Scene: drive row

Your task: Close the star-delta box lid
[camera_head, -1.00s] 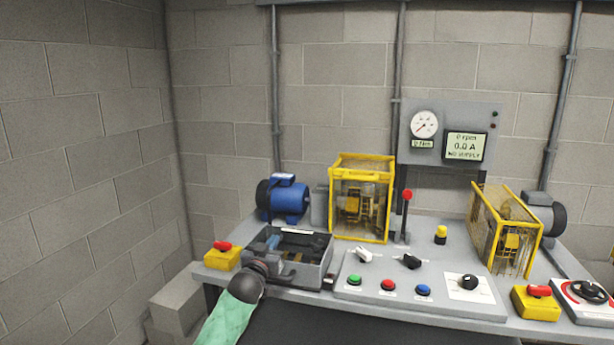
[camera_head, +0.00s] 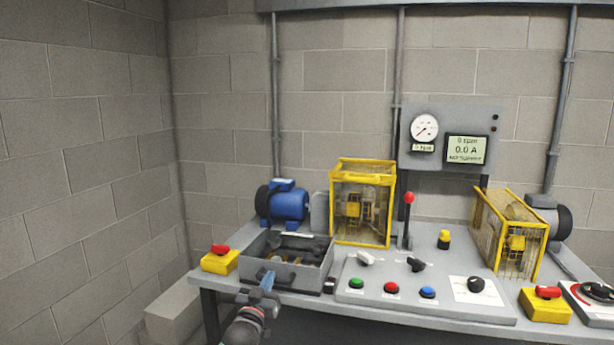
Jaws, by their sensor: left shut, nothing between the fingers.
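The star-delta box (camera_head: 312,277) is a grey open-topped box at the left front of the bench, with dark and yellowish parts inside. No lid lies over its opening; I cannot make out clearly where the lid is. My left gripper (camera_head: 268,281) is in front of the box's front wall, near its front edge, and hides part of that wall. Its fingers are shut and empty. I cannot tell whether they touch the box. My right gripper is not in view.
A yellow emergency-stop box (camera_head: 220,262) stands left of the star-delta box. A blue motor (camera_head: 284,202) and a yellow cage (camera_head: 361,202) stand behind it. The control panel (camera_head: 420,300) with knobs and buttons is to its right. A grey block (camera_head: 172,315) sits below left.

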